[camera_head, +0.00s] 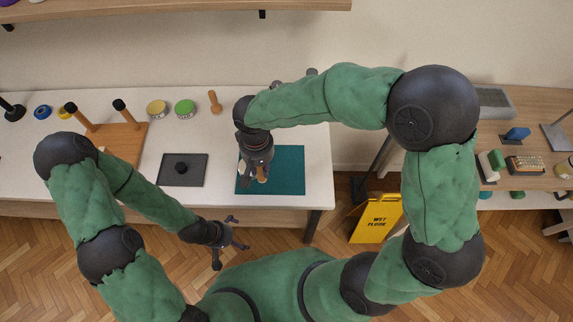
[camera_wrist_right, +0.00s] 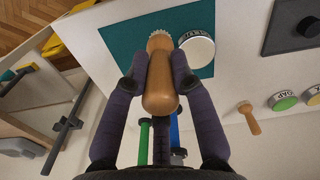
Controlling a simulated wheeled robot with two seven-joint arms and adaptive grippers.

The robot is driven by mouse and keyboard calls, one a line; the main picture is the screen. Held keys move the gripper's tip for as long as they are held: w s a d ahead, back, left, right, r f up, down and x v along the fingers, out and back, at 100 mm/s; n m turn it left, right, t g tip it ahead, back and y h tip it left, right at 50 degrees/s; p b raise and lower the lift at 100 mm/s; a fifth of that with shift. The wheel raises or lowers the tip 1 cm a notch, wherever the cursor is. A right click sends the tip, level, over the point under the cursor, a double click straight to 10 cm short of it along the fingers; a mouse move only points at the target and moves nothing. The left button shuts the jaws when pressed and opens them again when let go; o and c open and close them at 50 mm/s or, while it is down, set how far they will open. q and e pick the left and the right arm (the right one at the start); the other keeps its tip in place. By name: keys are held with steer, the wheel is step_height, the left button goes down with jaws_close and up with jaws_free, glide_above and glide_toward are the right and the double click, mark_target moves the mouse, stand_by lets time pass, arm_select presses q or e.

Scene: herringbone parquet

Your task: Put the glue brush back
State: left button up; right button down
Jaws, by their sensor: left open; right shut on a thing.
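The glue brush, with a wooden handle (camera_wrist_right: 160,92) and pale bristles (camera_wrist_right: 159,41), is held between the fingers of my right gripper (camera_wrist_right: 159,68). In the head view my right gripper (camera_head: 258,172) is over the teal mat (camera_head: 290,164), with part of the wooden handle (camera_head: 263,174) showing. A round white-topped container (camera_wrist_right: 197,50) with dark lettering on its side is beside the bristles in the wrist view. I cannot tell whether they touch. My left gripper (camera_head: 231,243) is open and empty, in front of the table's front edge.
A dark plate with a knob (camera_head: 181,169), a wooden rack (camera_head: 122,141), yellow (camera_head: 157,108) and green (camera_head: 185,108) tins and a wooden-handled piece (camera_head: 214,102) are on the white table. A yellow wet-floor sign (camera_head: 377,218) stands right.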

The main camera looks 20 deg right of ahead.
steer(key=shift+w+d+f+b, duration=0.55)
steer(key=shift+w+d+f, duration=0.45)
steer(key=shift+d+f, duration=0.75)
steer(key=shift+w+d+f+b, duration=0.55)
steer(key=shift+w+d+f, duration=0.6)
steer(key=shift+f, duration=0.95)
steer(key=shift+w+d+f+b, duration=0.55)
steer(key=shift+w+d+f, duration=0.35)
steer(key=shift+d+f, duration=0.85)
steer(key=shift+a+f, duration=0.2)
steer(key=shift+f, duration=0.1)
steer(key=c, duration=1.5)
jaws_free()
steer(key=shift+f, duration=0.1)
steer(key=o, duration=0.5)
steer(key=shift+c, duration=0.2)
